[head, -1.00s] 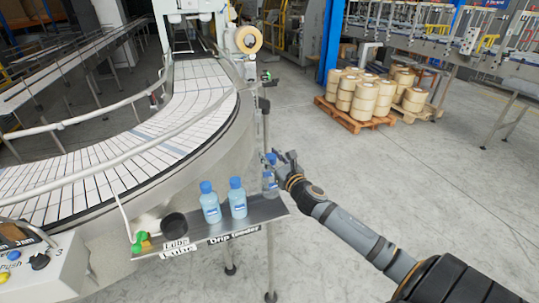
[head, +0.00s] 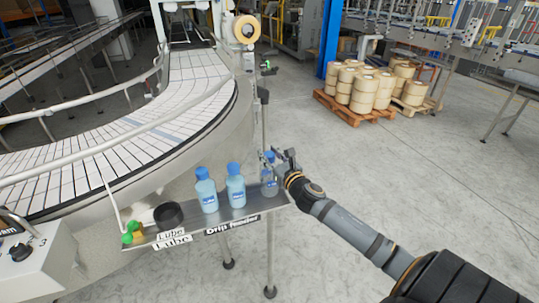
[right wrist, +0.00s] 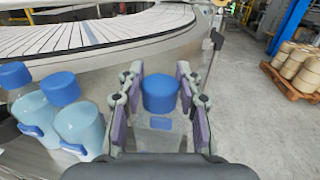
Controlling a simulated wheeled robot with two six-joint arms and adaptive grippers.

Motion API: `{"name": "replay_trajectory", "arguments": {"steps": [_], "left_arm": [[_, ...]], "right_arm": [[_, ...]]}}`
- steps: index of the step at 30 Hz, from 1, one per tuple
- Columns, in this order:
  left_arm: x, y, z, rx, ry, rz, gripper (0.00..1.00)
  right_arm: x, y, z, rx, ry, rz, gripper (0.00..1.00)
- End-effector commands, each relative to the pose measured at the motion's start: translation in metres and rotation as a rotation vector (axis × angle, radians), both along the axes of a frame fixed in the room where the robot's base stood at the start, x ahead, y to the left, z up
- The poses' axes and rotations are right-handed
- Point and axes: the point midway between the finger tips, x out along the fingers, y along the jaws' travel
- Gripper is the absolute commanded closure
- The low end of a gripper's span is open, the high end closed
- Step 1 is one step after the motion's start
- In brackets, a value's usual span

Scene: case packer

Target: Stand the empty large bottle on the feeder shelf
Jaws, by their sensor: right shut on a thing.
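The empty large bottle (head: 269,181) is clear with a blue cap and a blue label. It is upright at the right end of the feeder shelf (head: 254,205). My right gripper (head: 273,162) is shut on it, with the fingers on either side in the right wrist view (right wrist: 160,110). The bottle's base appears at the shelf surface, but I cannot tell whether it touches. My left gripper is not in view.
Two blue-filled bottles (head: 206,192) (head: 236,187) stand left of the empty one. A black round cup (head: 168,215) and small green-topped items (head: 131,232) sit further left. The curved conveyor (head: 130,140) runs behind the shelf. Open floor (head: 400,180) lies to the right.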

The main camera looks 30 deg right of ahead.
Motion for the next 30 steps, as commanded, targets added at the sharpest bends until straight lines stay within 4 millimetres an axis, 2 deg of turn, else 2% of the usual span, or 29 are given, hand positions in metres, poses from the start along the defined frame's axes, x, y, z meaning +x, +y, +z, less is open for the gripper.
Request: {"name": "replay_trajectory", "arguments": {"steps": [3, 8, 9, 14, 23, 26, 30], "left_arm": [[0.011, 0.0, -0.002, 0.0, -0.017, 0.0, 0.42], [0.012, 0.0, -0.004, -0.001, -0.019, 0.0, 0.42], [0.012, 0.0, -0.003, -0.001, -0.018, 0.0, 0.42], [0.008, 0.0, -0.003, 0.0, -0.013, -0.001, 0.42], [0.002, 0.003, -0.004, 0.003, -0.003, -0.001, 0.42], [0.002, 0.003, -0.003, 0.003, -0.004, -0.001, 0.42], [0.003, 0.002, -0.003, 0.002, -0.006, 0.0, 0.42]], "right_arm": [[0.0, 0.0, -0.003, 0.0, 0.0, 0.0, 1.0], [0.0, 0.0, -0.007, 0.001, 0.0, 0.0, 1.0], [0.0, 0.0, -0.006, 0.001, 0.0, 0.0, 0.61], [0.0, 0.0, -0.006, 0.001, 0.0, 0.0, 0.39], [0.0, 0.0, -0.005, 0.0, 0.0, 0.0, 0.39], [0.0, 0.0, 0.005, -0.001, -0.003, 0.001, 0.39], [0.0, 0.0, 0.035, -0.005, -0.004, 0.003, 0.39]]}}
